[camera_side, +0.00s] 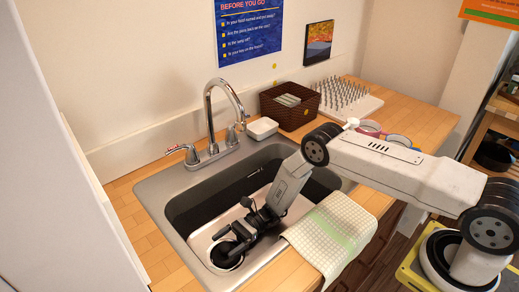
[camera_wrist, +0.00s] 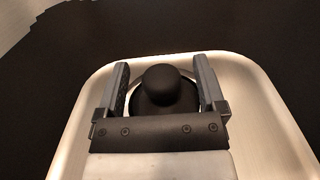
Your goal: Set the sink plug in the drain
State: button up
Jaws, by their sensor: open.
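The black sink plug (camera_wrist: 166,85) has a rounded knob over a wider dark base, and shows between my fingers in the wrist view. In the side view, a round black shape that looks like the plug (camera_side: 225,258) sits below my gripper on the pale surface in the sink (camera_side: 160,205). My gripper (camera_side: 232,238) reaches down into the sink with its fingers open. In the wrist view, my gripper (camera_wrist: 162,78) has one finger on each side of the knob, with visible gaps.
A chrome faucet (camera_side: 222,105) stands behind the sink. A white soap dish (camera_side: 262,128), a brown basket (camera_side: 290,105) and a spiked rack (camera_side: 346,98) are on the counter. A checkered towel (camera_side: 332,235) hangs over the front edge. A pale tray-like surface (camera_wrist: 262,100) surrounds the plug.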

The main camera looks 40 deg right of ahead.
jog(key=d, duration=1.2)
jog(key=shift+r, duration=0.15)
dwell(0.4)
jog(key=shift+s+a+r+n+g+h, duration=0.1)
jog(key=shift+a+r+n+g+h, duration=0.1)
jog(key=shift+r+n+g+h, duration=0.35)
jog(key=s+d+r+n+t+h, duration=0.2)
jog(key=s+d+r+n+h, duration=0.1)
jog(key=s+r+n+h, duration=0.5)
jog(key=s+d+r+n+t+h, duration=0.1)
jog(key=s+d+r+n+h, duration=0.3)
jog(key=s+r+n+h, duration=0.4)
notch_tip(320, 180, up, 5)
jog(key=shift+s+d+r+n+t+h, duration=0.15)
jog(key=shift+s+d+n+t+h, duration=0.05)
jog(key=shift+s+n+t+h, duration=0.2)
